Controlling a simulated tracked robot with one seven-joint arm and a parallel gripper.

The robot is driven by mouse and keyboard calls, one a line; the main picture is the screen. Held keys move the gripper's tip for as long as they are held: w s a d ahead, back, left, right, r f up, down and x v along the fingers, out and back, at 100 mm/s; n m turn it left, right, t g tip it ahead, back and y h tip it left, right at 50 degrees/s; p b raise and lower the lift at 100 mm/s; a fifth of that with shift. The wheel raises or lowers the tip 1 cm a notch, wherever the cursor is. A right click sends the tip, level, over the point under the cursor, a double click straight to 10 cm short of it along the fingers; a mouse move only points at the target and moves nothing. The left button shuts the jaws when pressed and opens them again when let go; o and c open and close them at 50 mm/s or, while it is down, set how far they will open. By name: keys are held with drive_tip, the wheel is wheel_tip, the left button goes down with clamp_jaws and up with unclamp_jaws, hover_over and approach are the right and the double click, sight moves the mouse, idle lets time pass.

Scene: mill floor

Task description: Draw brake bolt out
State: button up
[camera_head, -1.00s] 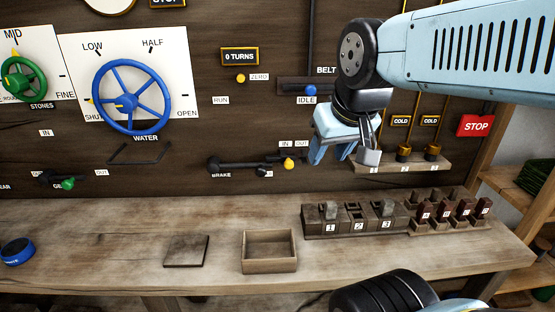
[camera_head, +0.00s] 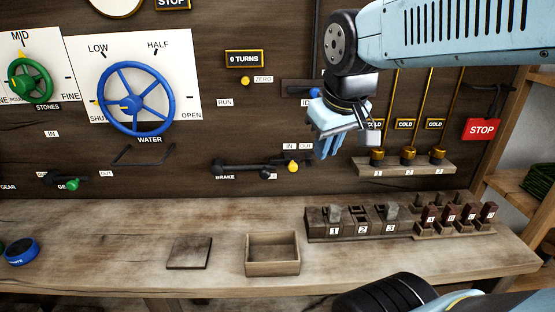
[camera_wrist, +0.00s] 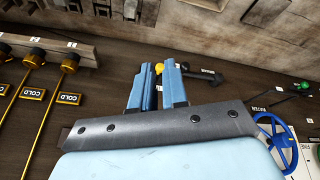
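The brake bolt's yellow knob (camera_head: 293,166) is on the dark wall panel under the IN and OUT labels, at the right end of the black brake bar (camera_head: 240,168). My gripper (camera_head: 328,155) is in front of the panel, a little right of the knob and apart from it. In the wrist view, the yellow knob (camera_wrist: 154,67) shows just beyond my blue fingertips (camera_wrist: 159,66), close to the gap between them. The fingers are a little apart with nothing between them. The black bar (camera_wrist: 203,75) runs off to the right there.
A shelf with several COLD rods (camera_head: 408,165) is right of my gripper. Below, the bench carries an open wooden box (camera_head: 272,268), a flat plate (camera_head: 188,252) and a numbered block rack (camera_head: 318,230). The blue water wheel (camera_head: 133,98) is to the left.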

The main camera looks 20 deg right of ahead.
drive_tip(key=w+a+n+g+h, duration=0.1)
drive_tip(key=w+n, duration=0.2)
drive_tip(key=w+a+n+g+h, duration=0.1)
drive_tip(key=w+a+n, duration=0.1)
drive_tip(key=w, duration=0.2)
drive_tip(key=w+a+n+g, duration=0.1)
drive_tip(key=w+n, duration=0.2)
drive_tip(key=w, duration=0.1)
drive_tip(key=shift+w+a+f+n+h, duration=0.2)
drive_tip(key=shift+w+a+n+h, duration=0.1)
drive_tip(key=shift+h, duration=0.1)
clamp_jaws()
drive_tip(key=w+a+f+n+g+h, duration=0.1)
drive_tip(key=w+a+f+n+h, duration=0.2)
drive_tip(key=w+a+n, duration=0.4)
drive_tip(key=shift+w+f+g, duration=0.35)
drive_tip(key=shift+w+g, duration=0.05)
drive_tip(key=shift+w, duration=0.75)
drive_tip(key=d+r+x, duration=0.1)
drive_tip(key=d+x, duration=0.1)
drive_tip(key=x, duration=1.1)
drive_tip(key=shift+d+f, duration=0.1)
drive_tip(key=shift+d, duration=0.05)
